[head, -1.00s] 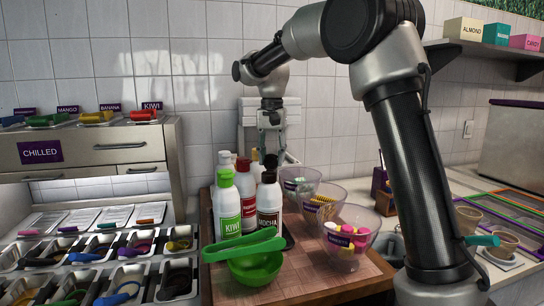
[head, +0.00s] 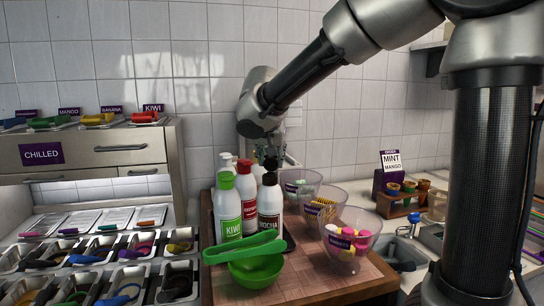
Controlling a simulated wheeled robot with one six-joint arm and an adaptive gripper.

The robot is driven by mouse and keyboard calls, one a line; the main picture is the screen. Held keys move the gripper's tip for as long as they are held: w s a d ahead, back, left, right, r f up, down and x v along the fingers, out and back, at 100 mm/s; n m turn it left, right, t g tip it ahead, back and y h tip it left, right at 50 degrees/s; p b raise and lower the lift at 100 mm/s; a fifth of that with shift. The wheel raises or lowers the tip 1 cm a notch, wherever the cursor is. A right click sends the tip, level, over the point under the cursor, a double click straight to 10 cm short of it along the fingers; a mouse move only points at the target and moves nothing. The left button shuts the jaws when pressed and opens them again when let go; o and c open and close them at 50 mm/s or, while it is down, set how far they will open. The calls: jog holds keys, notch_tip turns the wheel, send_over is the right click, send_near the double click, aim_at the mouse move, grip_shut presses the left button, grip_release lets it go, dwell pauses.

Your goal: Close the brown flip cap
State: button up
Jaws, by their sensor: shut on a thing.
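The white MOCHA bottle (head: 270,205) stands upright at the back middle of the wooden board. Its brown flip cap (head: 270,179) is on top, with a dark part rising above it; whether the lid is raised is too small to tell. My gripper (head: 270,158) points down from above, its fingers at that dark upper part. It is shut on the cap, as far as the small view shows. The fingertips are partly hidden among the bottle tops.
A green bowl (head: 256,271) with green tongs lies in front. Clear topping bowls (head: 348,245) stand to the right. Chilled trays (head: 130,285) are at left.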

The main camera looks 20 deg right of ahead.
aim_at(271, 160)
jog(key=t, duration=0.1)
jog(key=s+t+h, duration=0.1)
jog(key=t, duration=0.1)
jog(key=shift+s+a+f, duration=0.2)
jog(key=shift+s+a, duration=0.05)
jog(key=shift+s, duration=0.1)
jog(key=shift+s+a+f+t+h, duration=0.15)
jog(key=shift+s+t+h, duration=0.2)
jog(key=shift+t, duration=0.5)
jog(key=shift+s+a+t+h, duration=0.1)
jog(key=shift+s+t+h, duration=0.1)
jog(key=shift+t+h, duration=0.45)
jog(key=o, duration=1)
notch_tip(271, 160, up, 10)
jog(key=shift+r, duration=0.1)
